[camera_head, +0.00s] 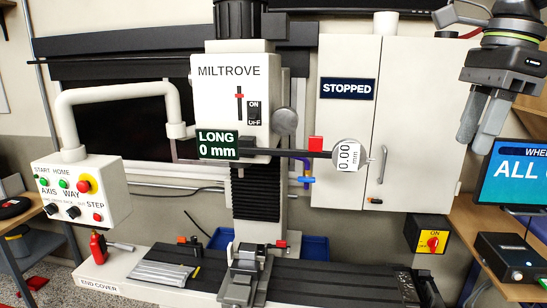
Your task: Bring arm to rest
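My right gripper (475,143) hangs in the upper right corner, its two grey fingers pointing down. The fingers are close side by side, and I cannot tell from this angle whether they are apart or touching. Nothing shows between them. They are in front of the right edge of the white cabinet (425,110) and appear apart from everything. My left gripper is not in view.
A milling machine (237,80) labelled MILTROVE stands in the middle over a dark table (330,283). A control box (80,190) hangs on a bent white arm at left. A monitor (515,180) and black box (510,258) stand on the right-hand bench.

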